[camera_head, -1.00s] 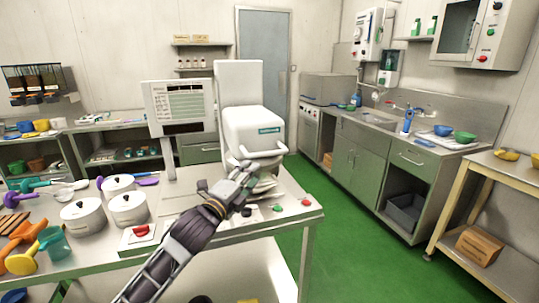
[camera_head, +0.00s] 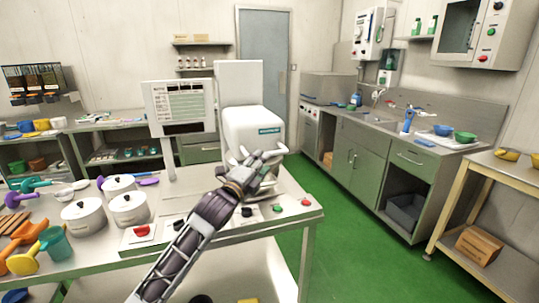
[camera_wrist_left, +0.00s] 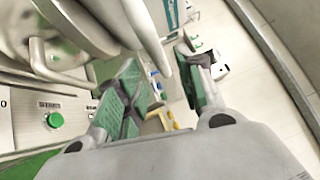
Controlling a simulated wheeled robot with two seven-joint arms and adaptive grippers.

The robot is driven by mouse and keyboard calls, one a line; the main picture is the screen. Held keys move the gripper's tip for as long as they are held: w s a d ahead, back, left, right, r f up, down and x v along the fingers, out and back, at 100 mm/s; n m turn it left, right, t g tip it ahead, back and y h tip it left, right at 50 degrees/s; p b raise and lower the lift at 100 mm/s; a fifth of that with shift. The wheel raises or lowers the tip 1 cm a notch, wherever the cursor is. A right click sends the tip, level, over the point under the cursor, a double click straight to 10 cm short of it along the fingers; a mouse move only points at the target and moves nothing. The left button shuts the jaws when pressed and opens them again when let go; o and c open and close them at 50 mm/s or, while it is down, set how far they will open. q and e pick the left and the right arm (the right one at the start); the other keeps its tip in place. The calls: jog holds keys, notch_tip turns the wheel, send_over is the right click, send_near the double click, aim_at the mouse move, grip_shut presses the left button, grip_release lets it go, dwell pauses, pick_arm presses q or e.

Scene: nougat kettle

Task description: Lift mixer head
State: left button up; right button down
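The white mixer stands at the back of the steel table, its rounded head (camera_head: 253,125) in front of the tall white column (camera_head: 238,82). The head looks lowered. A pale bar handle (camera_head: 283,150) crosses its front, partly hidden by my left gripper (camera_head: 268,156). In the left wrist view, the green-padded fingers of my left gripper (camera_wrist_left: 160,85) are spread apart. The pale handle bar (camera_wrist_left: 148,35) reaches into the space between them; I cannot tell whether it touches a pad. The bowl area below the head is mostly hidden by my gripper. My right gripper is not in view.
A panel with a red button (camera_head: 142,231) and green and red buttons (camera_head: 305,203) sit on the table's front. Lidded white pots (camera_head: 128,208) and a teal cup (camera_head: 55,245) stand left of my arm.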

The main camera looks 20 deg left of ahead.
pick_arm(q)
jog(key=shift+x, duration=3.15)
grip_shut()
